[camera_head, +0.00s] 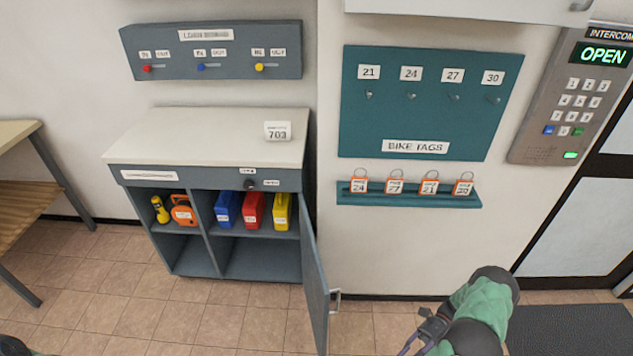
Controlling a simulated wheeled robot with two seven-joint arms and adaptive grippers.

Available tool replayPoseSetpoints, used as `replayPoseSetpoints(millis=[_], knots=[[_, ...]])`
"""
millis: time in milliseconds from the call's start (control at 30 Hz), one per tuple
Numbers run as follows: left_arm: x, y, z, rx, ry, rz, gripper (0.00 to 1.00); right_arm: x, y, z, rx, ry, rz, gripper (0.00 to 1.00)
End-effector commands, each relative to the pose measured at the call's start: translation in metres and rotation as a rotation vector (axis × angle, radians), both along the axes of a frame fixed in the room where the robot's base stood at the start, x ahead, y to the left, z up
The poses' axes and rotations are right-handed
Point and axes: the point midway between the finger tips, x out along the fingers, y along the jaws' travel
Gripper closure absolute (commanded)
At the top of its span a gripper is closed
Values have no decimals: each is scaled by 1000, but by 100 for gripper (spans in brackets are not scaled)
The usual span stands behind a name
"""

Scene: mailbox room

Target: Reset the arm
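My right arm comes in at the bottom right, with green and black links. Only a small dark piece, seemingly of my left arm, shows in the bottom left corner; my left gripper is not in view.
The grey cabinet (150,178) holds a yellow torch, an orange case and blue, red and yellow boxes. A 703 card (278,131) stands on top. Several orange tags sit on the teal shelf (410,197). The intercom (572,95) reads OPEN. The tiled floor in front is clear.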

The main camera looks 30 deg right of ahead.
Motion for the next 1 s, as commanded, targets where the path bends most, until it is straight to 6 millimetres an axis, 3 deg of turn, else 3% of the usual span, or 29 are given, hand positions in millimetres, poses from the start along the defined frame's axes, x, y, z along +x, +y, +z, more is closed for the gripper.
replayPoseSetpoints(millis=[367, 700, 1000], knots=[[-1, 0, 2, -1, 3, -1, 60, 35, 60, -35, -161, -88, 134, 71], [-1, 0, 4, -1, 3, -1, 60, 75, 162, -79, -445, -340, 378, 71], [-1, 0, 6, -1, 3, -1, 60, 93, 244, -88, -676, -680, 577, 71]])
